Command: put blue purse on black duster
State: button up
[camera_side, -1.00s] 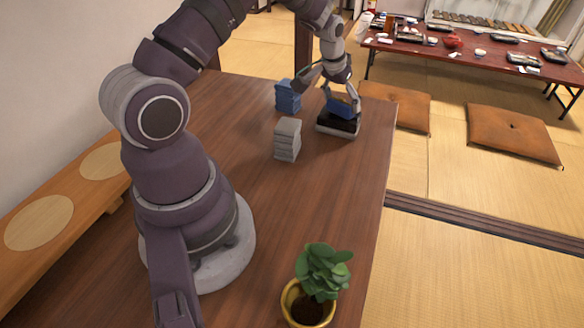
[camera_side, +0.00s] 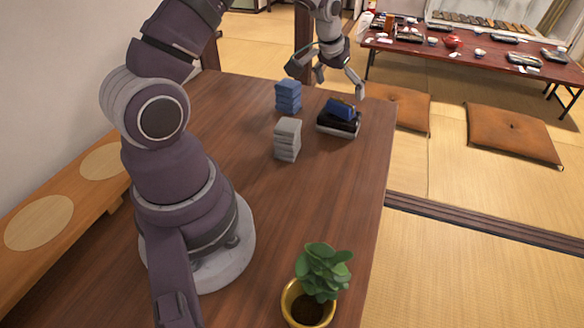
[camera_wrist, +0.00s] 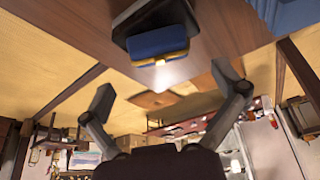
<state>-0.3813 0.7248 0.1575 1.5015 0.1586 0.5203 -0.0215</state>
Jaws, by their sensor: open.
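The blue purse (camera_side: 339,109), with a gold clasp, rests on top of the black duster (camera_side: 336,126) near the table's far right edge. In the wrist view the purse (camera_wrist: 158,42) lies on the dark top of the duster (camera_wrist: 120,24), its gold clasp facing me. My gripper (camera_side: 341,83) is above and apart from the purse. Its fingers are spread wide and empty, and they also show in the wrist view (camera_wrist: 165,95) with nothing between them.
A blue folded stack (camera_side: 288,97) and a grey folded stack (camera_side: 287,140) stand left of the duster. A potted plant (camera_side: 319,282) stands at the table's near end. The wooden table (camera_side: 335,190) is clear between the plant and the duster.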

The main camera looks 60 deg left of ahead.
jog(key=s+d+r+m, duration=0.1)
jog(key=s+d+r, duration=0.2)
jog(key=r, duration=0.3)
jog(key=s+d+r, duration=0.2)
jog(key=d+r, duration=0.2)
jog(key=r, duration=0.1)
jog(key=s+d+m+t+h, duration=0.1)
jog(key=s+d+m, duration=0.2)
jog(key=s+d, duration=0.6)
jog(key=s+r, duration=0.1)
jog(key=s, duration=0.2)
jog(key=shift+s+d+m+h, duration=0.25)
jog(key=shift+s+m+h, duration=0.05)
jog(key=shift+h, duration=0.1)
